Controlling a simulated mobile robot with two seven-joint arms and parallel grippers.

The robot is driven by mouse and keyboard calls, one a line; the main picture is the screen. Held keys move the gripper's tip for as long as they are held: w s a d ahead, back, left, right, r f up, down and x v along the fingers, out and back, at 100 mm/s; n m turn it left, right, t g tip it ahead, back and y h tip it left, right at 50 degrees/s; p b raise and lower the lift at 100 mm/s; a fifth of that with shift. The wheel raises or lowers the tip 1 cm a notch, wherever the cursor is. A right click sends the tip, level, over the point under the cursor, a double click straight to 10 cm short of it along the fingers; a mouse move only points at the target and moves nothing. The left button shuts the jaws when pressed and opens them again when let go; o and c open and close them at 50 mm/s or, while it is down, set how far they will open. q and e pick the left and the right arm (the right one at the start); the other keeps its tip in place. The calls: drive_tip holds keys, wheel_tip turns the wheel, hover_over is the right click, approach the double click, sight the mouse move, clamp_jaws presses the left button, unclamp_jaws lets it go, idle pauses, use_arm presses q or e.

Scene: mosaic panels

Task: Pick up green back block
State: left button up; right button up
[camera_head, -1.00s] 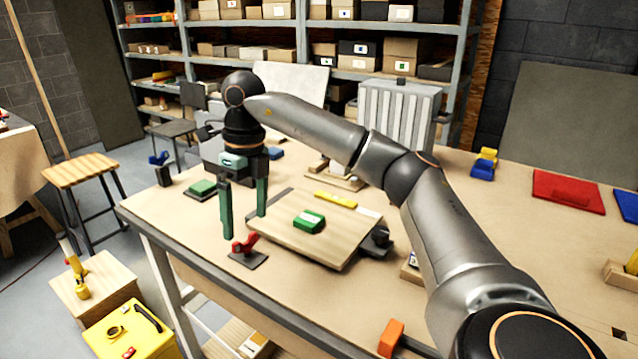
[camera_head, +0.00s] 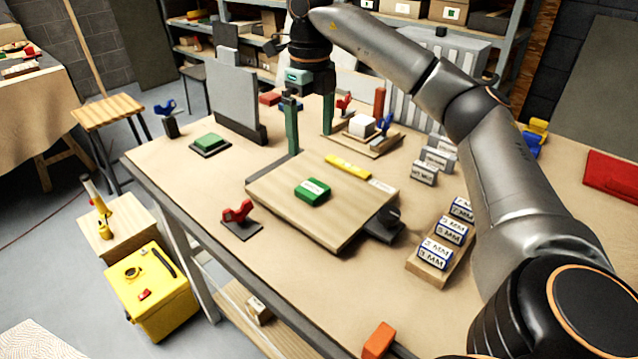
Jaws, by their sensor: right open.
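One green block (camera_head: 312,190) with a pale label lies on the wooden board (camera_head: 290,215) at the middle of the table. A second green block (camera_head: 209,141) lies on a small dark pad farther left and back. My right gripper (camera_head: 310,143) is open and empty, its two green fingers pointing down and well apart. In the picture its fingertips lie above the board's back edge, beyond the labelled green block and apart from it. The left gripper is out of view.
A yellow bar (camera_head: 348,166) lies at the board's back. A red clamp (camera_head: 238,211) stands front left of the board. A grey upright panel (camera_head: 234,98) stands back left. A tray of labelled blocks (camera_head: 428,273) is at right. The table's front middle is clear.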

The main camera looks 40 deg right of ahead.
drive_tip(key=b, duration=0.2)
hover_over(314, 188)
drive_tip(key=f, duration=0.6)
drive_tip(key=shift+a+f, duration=0.2)
drive_tip(key=shift+s+d+f, duration=0.1)
drive_tip(key=shift+d+f, duration=0.05)
drive_tip(key=shift+f, duration=2.85)
drive_tip(key=shift+c, duration=0.2)
drive_tip(key=c, duration=1.3)
drive_tip(key=shift+r, duration=0.1)
